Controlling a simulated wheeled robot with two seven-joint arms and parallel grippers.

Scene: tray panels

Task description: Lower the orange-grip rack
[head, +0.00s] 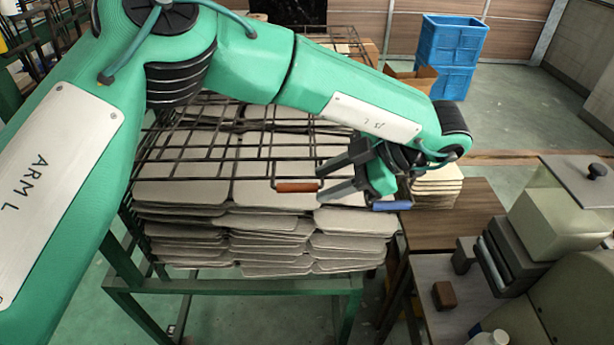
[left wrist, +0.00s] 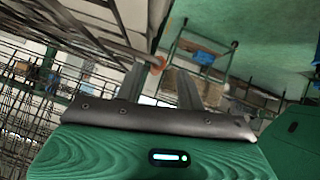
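The orange-grip rack is a dark wire grid (head: 225,165) lying over stacks of pale panels in a green frame. Its orange grip (head: 297,186) sits at the front edge, low centre in the head view. My left gripper (head: 320,184) is just right of the orange grip, with its two fingers apart and the grip's right end near the gap between the tips. In the left wrist view the orange grip (left wrist: 158,63) shows small between the finger ends; contact cannot be told. My left arm hides part of the rack. My right gripper is not in view.
A blue grip (head: 392,205) lies just right of my left gripper. Pale panels (head: 270,225) fill the green cart (head: 230,285). A brown table (head: 455,218) and a bench with a machine (head: 550,225) stand at right. Blue crates (head: 448,50) stand on the floor behind.

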